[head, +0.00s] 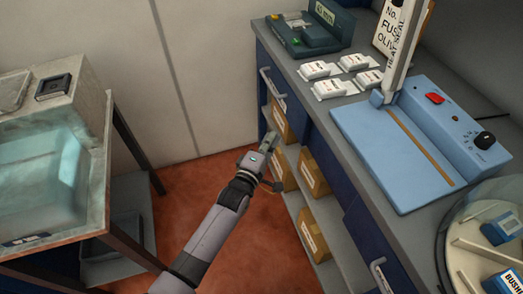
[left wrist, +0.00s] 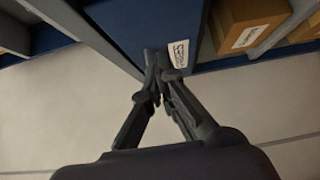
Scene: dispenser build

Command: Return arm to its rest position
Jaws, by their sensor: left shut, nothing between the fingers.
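My left arm reaches from the bottom of the head view toward the blue workbench. My left gripper (head: 270,143) is at the bench's left end, in front of the shelves below the top. In the left wrist view the gripper's fingers (left wrist: 158,65) are closed together at their tips with nothing between them. A blue panel with a white label lies behind the fingertips in that view. I cannot tell whether they touch it. My right gripper is in neither view.
The blue bench (head: 300,85) carries a heat sealer (head: 385,135), several white packets (head: 330,88) and a dark green device (head: 315,38). Cardboard boxes (head: 313,235) sit on its shelves. A tank (head: 50,180) stands on a table at left. Red floor lies between.

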